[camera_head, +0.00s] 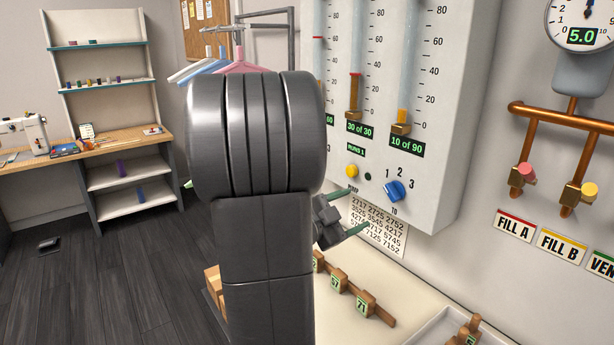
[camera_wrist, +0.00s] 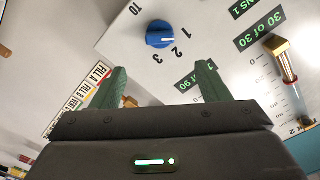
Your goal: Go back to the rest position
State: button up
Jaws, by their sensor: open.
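My gripper (camera_head: 352,210) is open in front of the lower part of the white control panel (camera_head: 450,120), with green fingertips apart and nothing between them. My dark arm fills the middle of the head view and hides part of the panel and the bench. In the wrist view my gripper (camera_wrist: 160,88) shows two separated green fingers, with the blue knob (camera_wrist: 160,34) beyond them. The knob also shows in the head view (camera_head: 394,191), under the numbers 1, 2 and 3. I cannot tell how far the fingertips are from the panel.
A yellow button (camera_head: 352,171) and brass sliders (camera_head: 400,128) are on the panel. Copper pipes (camera_head: 560,118) with two valves are at right. Numbered wooden blocks (camera_head: 366,302) and a white tray (camera_head: 440,330) lie on the bench below. Hangers (camera_head: 240,60) hang behind my arm. Floor at left is mostly clear.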

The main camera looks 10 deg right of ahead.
aim_at(389, 194)
jog(key=p+x, duration=0.2)
jog(key=x, duration=1)
jog(key=shift+w+d, duration=0.2)
jog(key=shift+d, duration=0.1)
jog(key=shift+a, duration=0.1)
